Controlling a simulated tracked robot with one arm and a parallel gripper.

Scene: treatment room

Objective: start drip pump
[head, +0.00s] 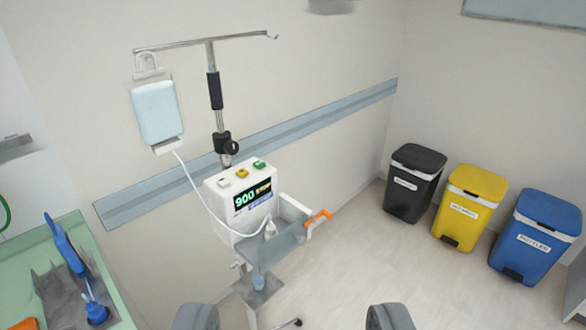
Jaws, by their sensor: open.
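The drip pump (226,199) is a white box on a drip stand. Its screen (253,195) reads "900 STOP". White, yellow and green buttons sit on its top; the green button (260,165) is at the right end. A grey tray-like flap with an orange handle (319,217) sticks out at its front right. A pale blue drip bag (158,112) hangs from the stand's hook, and its white tube runs down to the pump. My gripper (292,318) is open and empty at the bottom edge, in front of and apart from the pump.
A green-topped counter (22,268) with blue items on a grey tray stands at the left. Black (414,184), yellow (467,208) and blue (535,238) bins line the right wall. The floor between the stand and bins is clear.

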